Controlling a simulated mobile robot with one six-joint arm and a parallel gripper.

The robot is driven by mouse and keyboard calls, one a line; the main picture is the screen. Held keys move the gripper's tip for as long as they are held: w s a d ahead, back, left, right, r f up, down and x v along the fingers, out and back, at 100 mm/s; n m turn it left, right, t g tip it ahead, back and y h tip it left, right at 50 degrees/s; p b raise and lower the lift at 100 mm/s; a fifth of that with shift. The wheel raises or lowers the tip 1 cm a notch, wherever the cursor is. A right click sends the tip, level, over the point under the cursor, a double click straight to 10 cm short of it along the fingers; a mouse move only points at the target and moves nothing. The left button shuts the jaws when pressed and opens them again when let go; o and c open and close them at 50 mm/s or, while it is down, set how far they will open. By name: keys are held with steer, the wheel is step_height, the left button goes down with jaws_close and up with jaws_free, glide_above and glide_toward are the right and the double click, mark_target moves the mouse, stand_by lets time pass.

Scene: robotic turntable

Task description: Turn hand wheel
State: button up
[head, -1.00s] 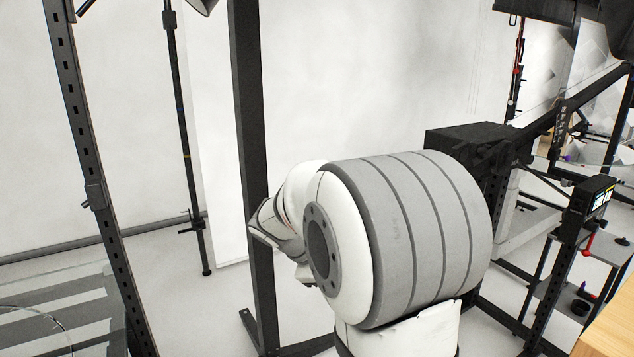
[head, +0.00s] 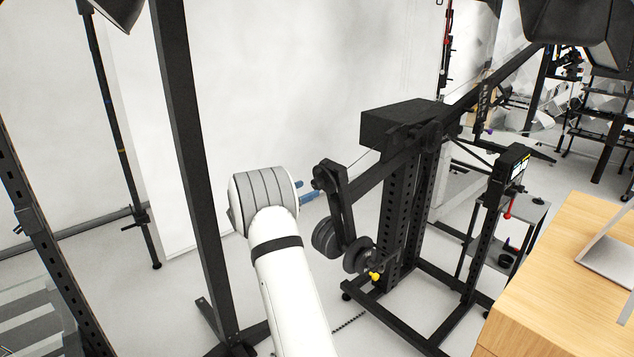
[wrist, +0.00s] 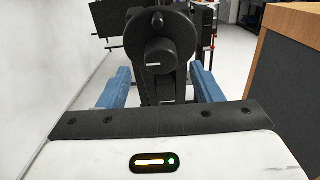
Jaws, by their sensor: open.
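A dark round wheel (wrist: 180,33) with a hub and a small knob sits near the top middle of the wrist view. It appears to be the black round part (head: 324,174) at the upper end of a bar on the black rig in the head view, though it is small there. My gripper (wrist: 160,68) is open, its blue fingers spread left and right below and beside the wheel. In the head view its blue fingers (head: 308,190) point right, toward that part. I see nothing between the fingers in grip; contact cannot be told.
Round black discs (head: 327,238) and a yellow knob (head: 375,276) sit lower on the black rig (head: 395,215). A wooden desk (head: 560,270) stands at right. A dark upright post (head: 185,150) stands left of my arm. Some floor between post and rig is clear.

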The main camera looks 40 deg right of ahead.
mark_target(314, 186)
steer(key=shift+w+d+p, duration=0.2)
steer(key=shift+d+p, duration=0.4)
steer(key=shift+d, duration=1.55)
steer(key=shift+c, duration=0.3)
